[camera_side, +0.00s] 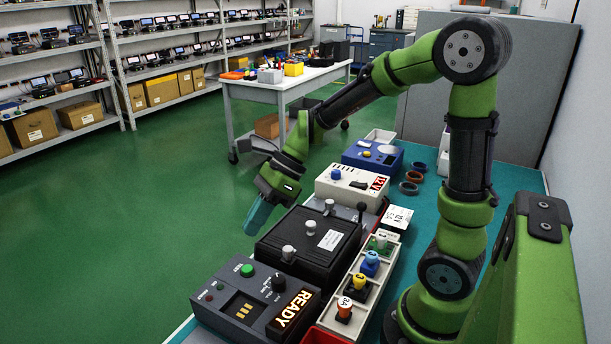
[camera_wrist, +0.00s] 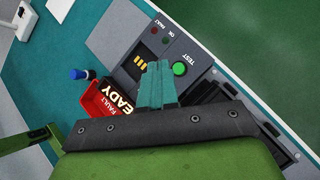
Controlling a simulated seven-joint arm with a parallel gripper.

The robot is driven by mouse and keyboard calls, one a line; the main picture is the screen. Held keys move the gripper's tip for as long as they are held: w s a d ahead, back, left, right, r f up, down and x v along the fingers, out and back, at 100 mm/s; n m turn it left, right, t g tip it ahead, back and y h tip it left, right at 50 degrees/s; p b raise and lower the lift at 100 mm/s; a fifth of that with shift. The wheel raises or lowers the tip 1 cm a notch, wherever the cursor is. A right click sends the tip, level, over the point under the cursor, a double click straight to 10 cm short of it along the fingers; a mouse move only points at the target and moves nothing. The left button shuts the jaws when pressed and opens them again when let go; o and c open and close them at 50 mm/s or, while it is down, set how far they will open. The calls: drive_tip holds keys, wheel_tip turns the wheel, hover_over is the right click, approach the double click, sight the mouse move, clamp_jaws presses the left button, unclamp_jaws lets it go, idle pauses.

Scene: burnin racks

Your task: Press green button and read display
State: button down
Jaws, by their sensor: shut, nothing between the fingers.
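The dark grey tester box (camera_side: 240,325) stands at the front of the teal bench, with a round green button (camera_side: 247,270) on its top. Its lit display (camera_side: 295,309) reads READY. In the wrist view the green button (camera_wrist: 180,69), marked TEST, shows just right of my teal fingertips, and the display (camera_wrist: 120,98) is partly hidden by my gripper. My gripper (camera_side: 250,226) is shut and empty, its fingers pointing down. It is held up, apart from the button, beyond the tester in the side view. In the wrist view the gripper (camera_wrist: 158,68) overlaps the tester's top.
A black box with metal knobs (camera_side: 309,240) stands behind the tester. A light tray (camera_side: 339,318) with colored plugs lies to its right. A red bin (camera_wrist: 97,101) marked FAULT sits beside the tester. A blue plug (camera_wrist: 80,74) is near it. Open floor lies left of the bench.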

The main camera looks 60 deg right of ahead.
sight(251, 265)
drive_tip(key=shift+w+a+r+m+t+y, duration=0.15)
drive_tip(key=shift+w+r+m, duration=0.15)
drive_tip(key=shift+m, duration=0.65)
drive_tip(key=shift+w+a+r+m+t+y, duration=0.15)
drive_tip(key=shift+w+r+m+y, duration=0.1)
drive_tip(key=shift+m, duration=0.75)
drive_tip(key=shift+w+a+r+m+y, duration=0.1)
drive_tip(key=shift+w+a+r+m, duration=0.15)
drive_tip(key=shift+m, duration=0.7)
drive_tip(key=shift+d+f, duration=0.1)
drive_tip(key=shift+f, duration=4.4)
drive_tip(key=shift+f, duration=0.1)
drive_tip(key=shift+f, duration=0.3)
drive_tip(key=shift+f, duration=0.45)
drive_tip(key=shift+r, duration=0.9)
